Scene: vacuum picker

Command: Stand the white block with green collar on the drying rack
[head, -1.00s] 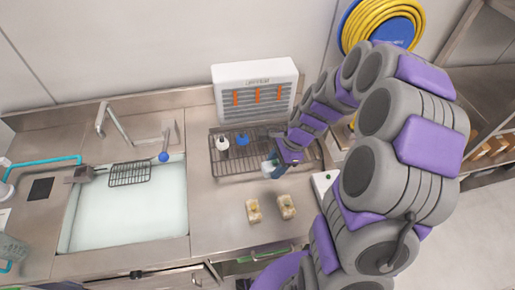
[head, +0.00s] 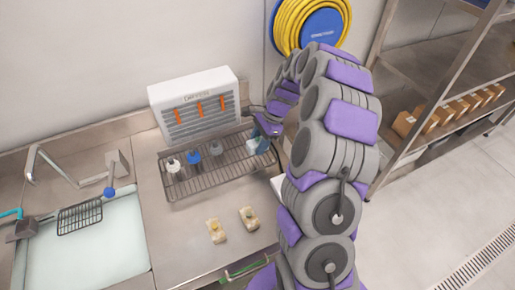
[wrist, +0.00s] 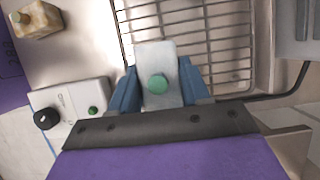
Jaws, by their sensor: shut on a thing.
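My gripper (head: 259,142) has its blue fingers shut on the white block with green collar (head: 252,147). In the wrist view the block (wrist: 156,60) sits between both fingers, its round green part facing the camera. The drying rack (head: 200,183) is a dark wire grid on the steel counter. In the head view the block is at the rack's right end. In the wrist view it overlaps the rack's wires (wrist: 215,42); I cannot tell whether it touches them.
A white block with dark collar (head: 173,166), a blue piece (head: 193,158) and a grey piece (head: 216,149) stand on the rack. Two beige blocks (head: 216,231) (head: 249,218) lie on the counter in front. A white vented unit (head: 197,105) stands behind; the sink (head: 90,250) is left.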

